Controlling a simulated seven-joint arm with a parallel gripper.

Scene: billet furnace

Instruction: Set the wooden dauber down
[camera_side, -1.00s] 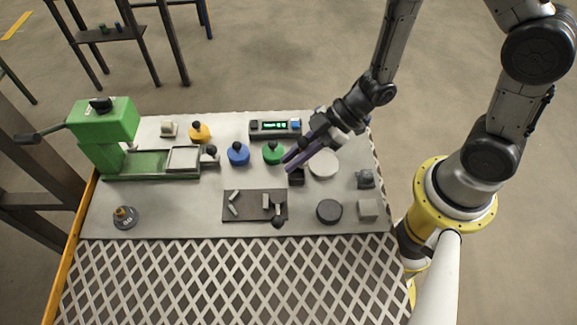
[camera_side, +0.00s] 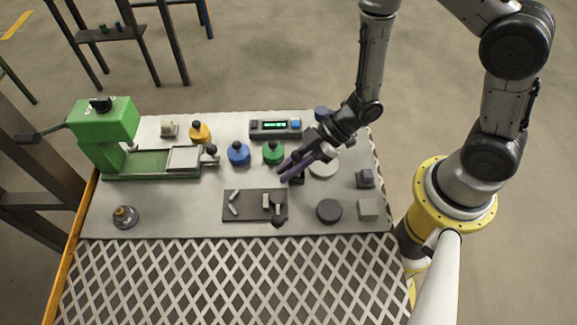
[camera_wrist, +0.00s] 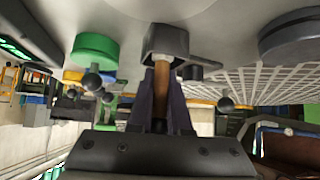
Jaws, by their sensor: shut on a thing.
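My gripper (camera_side: 284,174) has long purple fingers, which also show in the wrist view (camera_wrist: 160,98). They are shut on the wooden dauber (camera_wrist: 161,72), a brown stick between the fingers. The dauber's far end meets a dark grey pot (camera_wrist: 166,36); how deep it sits inside is hidden. In the side view the small dark pot (camera_side: 298,180) stands on the bench right beside the fingertips, partly covered by the gripper. I cannot make out the dauber in the side view.
A green-lidded pot (camera_side: 273,154), blue pot (camera_side: 238,154) and display box (camera_side: 275,129) stand behind and left. A white disc (camera_side: 323,165) lies close right, a dark disc (camera_side: 329,211) in front. A dark tray (camera_side: 235,207) holds small pieces.

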